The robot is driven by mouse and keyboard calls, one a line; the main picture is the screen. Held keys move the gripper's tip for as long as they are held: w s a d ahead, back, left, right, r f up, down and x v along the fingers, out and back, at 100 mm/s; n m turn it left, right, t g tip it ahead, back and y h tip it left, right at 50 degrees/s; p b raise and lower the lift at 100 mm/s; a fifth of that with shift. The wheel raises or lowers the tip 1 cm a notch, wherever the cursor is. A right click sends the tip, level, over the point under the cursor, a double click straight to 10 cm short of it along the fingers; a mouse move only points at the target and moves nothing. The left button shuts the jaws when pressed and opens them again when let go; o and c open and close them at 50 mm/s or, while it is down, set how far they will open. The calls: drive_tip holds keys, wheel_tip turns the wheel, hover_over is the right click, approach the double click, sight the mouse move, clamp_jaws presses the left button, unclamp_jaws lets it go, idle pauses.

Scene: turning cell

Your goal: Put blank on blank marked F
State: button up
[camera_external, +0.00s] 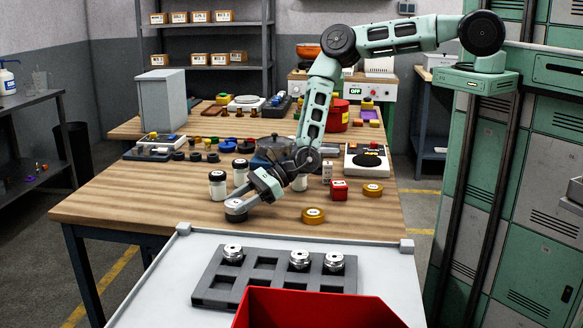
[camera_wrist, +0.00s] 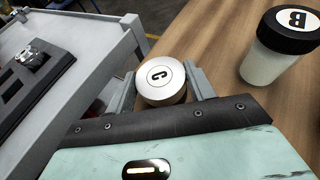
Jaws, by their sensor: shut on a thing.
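My gripper (camera_external: 238,207) is low over the front of the wooden table. In the wrist view my gripper (camera_wrist: 163,88) is shut around a round, silver-white blank (camera_wrist: 161,79) marked C. In the external view this blank (camera_external: 236,216) sits at or just above the tabletop; I cannot tell if it touches. Three silver blanks (camera_external: 232,252) (camera_external: 299,259) (camera_external: 333,262) stand in pockets of the dark grey tray (camera_external: 212,285); other pockets are empty. One tray blank (camera_wrist: 33,55) shows in the wrist view. I cannot read the marks on the tray blanks, so I cannot pick out F.
A red bin (camera_external: 315,308) stands in front of the tray. Black-lidded jars (camera_external: 218,184), one marked B (camera_wrist: 275,60), stand close to my gripper.

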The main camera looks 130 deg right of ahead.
drive_tip(key=o, duration=1)
drive_tip(key=shift+f, duration=0.1)
drive_tip(key=shift+o, duration=0.2)
